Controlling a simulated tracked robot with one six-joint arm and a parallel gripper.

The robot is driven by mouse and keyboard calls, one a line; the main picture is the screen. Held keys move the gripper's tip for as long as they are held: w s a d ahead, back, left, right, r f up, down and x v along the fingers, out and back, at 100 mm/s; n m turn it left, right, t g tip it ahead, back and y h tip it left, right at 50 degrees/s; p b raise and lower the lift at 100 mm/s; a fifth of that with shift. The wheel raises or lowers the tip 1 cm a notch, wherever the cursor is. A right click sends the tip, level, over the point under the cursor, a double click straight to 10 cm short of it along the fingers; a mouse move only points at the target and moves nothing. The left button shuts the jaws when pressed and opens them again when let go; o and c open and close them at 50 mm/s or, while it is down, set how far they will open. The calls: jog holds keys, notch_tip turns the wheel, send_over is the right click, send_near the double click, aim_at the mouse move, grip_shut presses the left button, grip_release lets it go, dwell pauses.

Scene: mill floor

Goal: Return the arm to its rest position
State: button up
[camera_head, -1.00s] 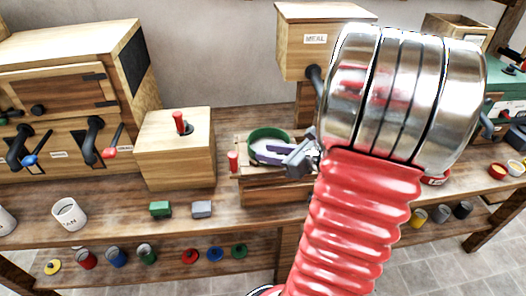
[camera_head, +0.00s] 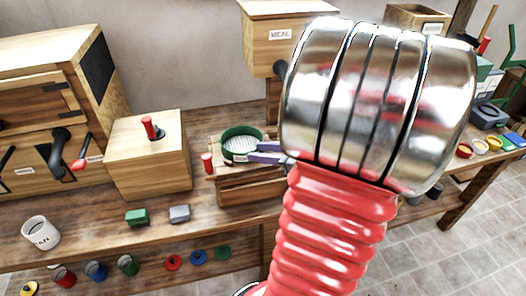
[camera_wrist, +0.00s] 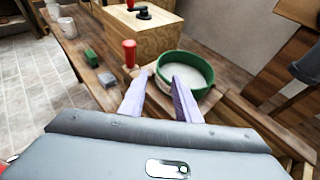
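My gripper (camera_wrist: 157,78) has two pale purple fingers. In the head view my gripper (camera_head: 252,153) shows at the right side of a green round sieve (camera_head: 238,133), partly hidden behind my arm's silver and red links. The sieve, with a pale mesh or content, sits on a wooden stand (camera_head: 235,190). In the wrist view the sieve (camera_wrist: 203,63) lies beyond the fingertips; whether they touch it I cannot tell.
A wooden box with a red handle (camera_head: 150,165) stands left of the stand, with a red peg (camera_head: 207,163) between. A green block (camera_head: 137,217), grey block (camera_head: 179,214) and white mug (camera_head: 41,232) are on the bench. A MEAL hopper (camera_head: 275,40) hangs behind.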

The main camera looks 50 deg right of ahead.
dwell(0.5)
jog(key=w+a+n+g+y, duration=0.3)
jog(key=a+n+g, duration=0.2)
jog(key=a+n, duration=0.85)
jog(key=s+a+r+n+g+h, duration=0.1)
jog(key=s+a+r+n+h, duration=0.1)
jog(key=a+n, duration=0.6)
jog(key=s+a+r+n+g+h, duration=0.1)
jog(key=s+a+r+n+h, duration=0.2)
jog(key=a+n, duration=0.5)
jog(key=s+r+n, duration=0.1)
jog(key=n, duration=0.3)
jog(key=shift+s+r+g, duration=0.15)
jog(key=shift+s+g, duration=0.15)
jog(key=shift+a+n, duration=0.1)
jog(key=shift+n, duration=0.15)
